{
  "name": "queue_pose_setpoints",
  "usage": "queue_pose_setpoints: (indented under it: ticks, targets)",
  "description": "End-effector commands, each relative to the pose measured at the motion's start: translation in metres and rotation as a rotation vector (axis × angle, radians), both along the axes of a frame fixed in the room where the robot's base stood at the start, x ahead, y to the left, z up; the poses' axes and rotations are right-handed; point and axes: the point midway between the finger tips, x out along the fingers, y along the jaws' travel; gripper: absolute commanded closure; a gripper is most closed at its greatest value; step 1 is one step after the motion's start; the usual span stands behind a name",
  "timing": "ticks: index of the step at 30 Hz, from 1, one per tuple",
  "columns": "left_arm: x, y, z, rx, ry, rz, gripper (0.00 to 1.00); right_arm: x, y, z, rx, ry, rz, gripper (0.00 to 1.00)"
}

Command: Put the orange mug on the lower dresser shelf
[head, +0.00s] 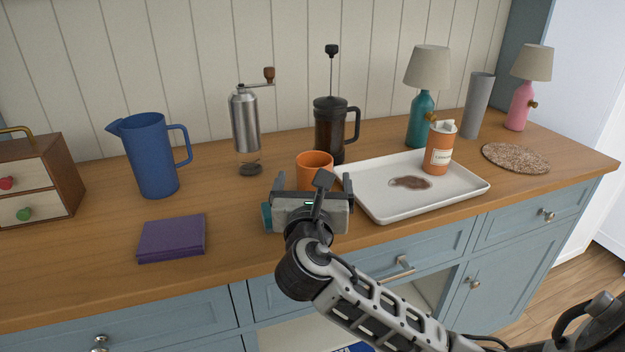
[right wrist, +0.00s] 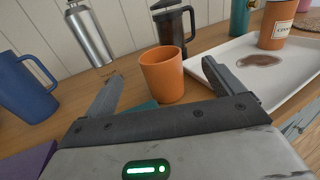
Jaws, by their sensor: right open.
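The orange mug (head: 315,160) stands upright on the wooden dresser top, left of the white tray. It also shows in the right wrist view (right wrist: 162,76), just ahead of the fingers. My right gripper (head: 313,183) is open, with its two fingers pointing at the mug from the front; nothing is held. The mug's lower part is hidden by the gripper in the head view. The dresser's open lower space (head: 436,288) shows partly below the drawers, largely hidden by my right arm. My left gripper is not in view.
The white tray (head: 370,205) holds an orange canister (head: 440,150) and a brown stain. Behind stand a French press (head: 330,125) and a grinder (head: 244,122). At left are a blue pitcher (head: 150,160) and a purple book (head: 172,237). A teal item (right wrist: 142,106) shows partly under my gripper.

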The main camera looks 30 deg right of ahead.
Motion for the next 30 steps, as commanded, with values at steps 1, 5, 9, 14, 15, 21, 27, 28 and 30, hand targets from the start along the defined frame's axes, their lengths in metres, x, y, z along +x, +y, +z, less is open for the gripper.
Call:
queue_pose_setpoints:
  ticks: [1, 5, 9, 14, 15, 21, 27, 28, 30]
  targets:
    - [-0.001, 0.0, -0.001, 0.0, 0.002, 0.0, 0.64, 0.009, -0.007, 0.0, -0.002, -0.001, -0.003, 0.07]
    - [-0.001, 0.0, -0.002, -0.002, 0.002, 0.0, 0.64, 0.026, -0.019, 0.0, 0.001, -0.001, -0.001, 0.07]
    - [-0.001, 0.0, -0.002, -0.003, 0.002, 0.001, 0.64, 0.035, -0.026, -0.001, 0.002, 0.0, 0.0, 0.07]
    - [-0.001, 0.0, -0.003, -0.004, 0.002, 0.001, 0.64, 0.046, -0.033, -0.003, 0.002, 0.001, -0.001, 0.07]
    - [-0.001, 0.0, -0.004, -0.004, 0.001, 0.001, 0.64, 0.052, -0.037, -0.003, 0.002, 0.0, -0.001, 0.07]
    - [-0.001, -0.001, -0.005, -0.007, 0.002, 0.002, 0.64, 0.075, -0.052, -0.005, 0.003, 0.0, 0.0, 0.07]
    - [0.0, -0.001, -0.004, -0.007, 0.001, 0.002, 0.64, 0.08, -0.056, -0.005, 0.003, 0.001, 0.001, 0.07]
    - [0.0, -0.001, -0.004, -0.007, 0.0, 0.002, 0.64, 0.079, -0.056, -0.005, 0.003, 0.001, 0.001, 0.07]
    - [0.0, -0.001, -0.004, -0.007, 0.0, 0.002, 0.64, 0.079, -0.056, -0.005, 0.003, 0.001, 0.001, 0.07]
